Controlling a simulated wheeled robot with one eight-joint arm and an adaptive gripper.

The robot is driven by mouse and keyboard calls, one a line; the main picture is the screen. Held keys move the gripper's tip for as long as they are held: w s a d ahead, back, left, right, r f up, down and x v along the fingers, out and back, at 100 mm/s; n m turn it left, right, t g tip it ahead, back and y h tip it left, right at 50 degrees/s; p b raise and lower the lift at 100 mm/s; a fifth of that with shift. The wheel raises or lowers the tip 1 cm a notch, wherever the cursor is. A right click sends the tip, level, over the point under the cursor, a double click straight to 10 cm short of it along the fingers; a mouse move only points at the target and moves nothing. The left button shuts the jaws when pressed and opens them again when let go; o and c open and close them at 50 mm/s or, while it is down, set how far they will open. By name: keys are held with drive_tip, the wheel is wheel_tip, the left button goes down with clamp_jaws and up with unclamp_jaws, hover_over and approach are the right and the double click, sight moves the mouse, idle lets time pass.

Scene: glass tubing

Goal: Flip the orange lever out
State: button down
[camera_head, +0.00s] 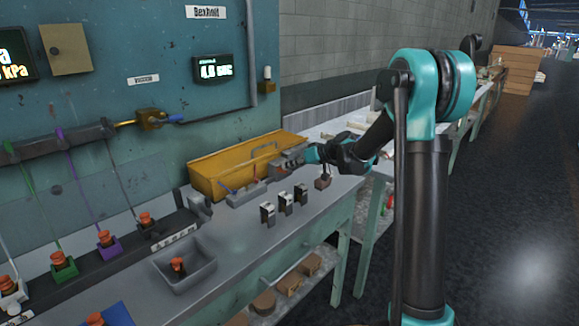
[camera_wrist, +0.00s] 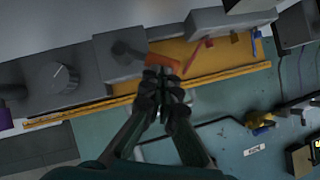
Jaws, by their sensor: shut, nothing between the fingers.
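The orange lever (camera_wrist: 168,62) shows in the wrist view beside a grey box (camera_wrist: 118,64) with a dark round part on it. My gripper (camera_wrist: 163,76) is shut and empty, its fingertips right at the lever and overlapping its near edge. I cannot tell whether they touch it. In the head view my gripper (camera_head: 297,163) is near the back of the bench, beside the grey box (camera_head: 283,168) by the yellow toolbox. The orange lever cannot be made out there, as my gripper and wrist are in front of that spot.
A yellow toolbox (camera_head: 207,176) stands behind the boxes against the wall. A second grey box (camera_head: 246,193) with a red lever (camera_head: 227,188) and a blue lever (camera_wrist: 255,42) is close by. Several small black-and-white blocks stand on the bench in front.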

drive_tip(key=shift+s+a+f, duration=0.1)
drive_tip(key=shift+s, duration=0.05)
drive_tip(key=shift+s+a+f+n+t+h, duration=0.4)
drive_tip(key=shift+n+t+h, duration=0.3)
drive_tip(key=shift+n, duration=0.1)
drive_tip(key=shift+s+a+f+n+t+h, duration=0.15)
drive_tip(key=shift+s+f+n+t+h, duration=0.1)
drive_tip(key=shift+f+n+t+h, duration=0.25)
